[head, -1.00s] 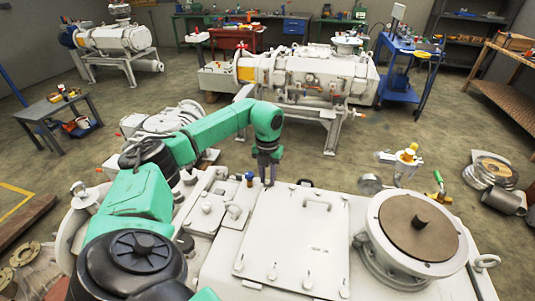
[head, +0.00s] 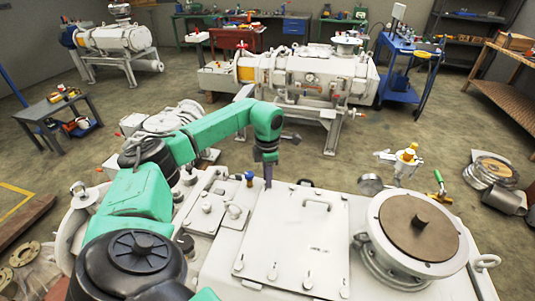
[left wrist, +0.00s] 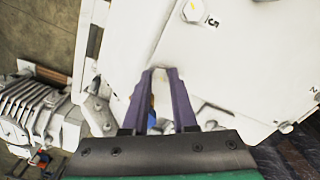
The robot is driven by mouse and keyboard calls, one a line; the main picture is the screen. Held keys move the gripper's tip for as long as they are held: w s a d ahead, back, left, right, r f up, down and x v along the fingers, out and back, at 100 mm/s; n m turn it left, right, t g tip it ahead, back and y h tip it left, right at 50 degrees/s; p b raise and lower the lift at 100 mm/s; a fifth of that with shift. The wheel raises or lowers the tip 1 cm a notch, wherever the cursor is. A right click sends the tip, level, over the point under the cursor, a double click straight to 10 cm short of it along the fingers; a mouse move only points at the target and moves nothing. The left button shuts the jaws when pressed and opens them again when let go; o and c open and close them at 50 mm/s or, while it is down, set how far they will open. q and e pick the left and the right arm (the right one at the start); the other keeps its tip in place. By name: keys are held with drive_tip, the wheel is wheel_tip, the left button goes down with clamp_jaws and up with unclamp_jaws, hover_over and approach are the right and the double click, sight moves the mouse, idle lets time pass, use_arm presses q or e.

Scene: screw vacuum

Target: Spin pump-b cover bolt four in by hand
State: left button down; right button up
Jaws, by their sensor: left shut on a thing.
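My left gripper (head: 268,184) points down at the cover's far left corner. In the left wrist view its purple fingers (left wrist: 160,74) are shut on a small pale bolt (left wrist: 159,76), mostly hidden between the tips. I cannot read a number beside it. Another bolt (left wrist: 192,10) has a "5" printed next to it. My right gripper is not in view.
A round flange with a brown disc (head: 419,226) stands right of the cover. A blue-capped fitting (head: 249,179) is close left of my left gripper. Open floor lies beyond the machine.

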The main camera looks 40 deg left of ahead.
use_arm(q)
drive_tip(key=m, duration=0.4)
drive_tip(key=shift+w+r+m, duration=0.1)
drive_tip(key=shift+m, duration=0.2)
drive_tip(key=m, duration=0.4)
drive_tip(key=shift+m, duration=0.3)
drive_tip(key=c, duration=0.8)
unclamp_jaws()
drive_tip(key=shift+o, duration=0.6)
wheel_tip(320, 180, up, 15)
drive_tip(key=b, duration=0.1)
drive_tip(key=shift+f, duration=0.2)
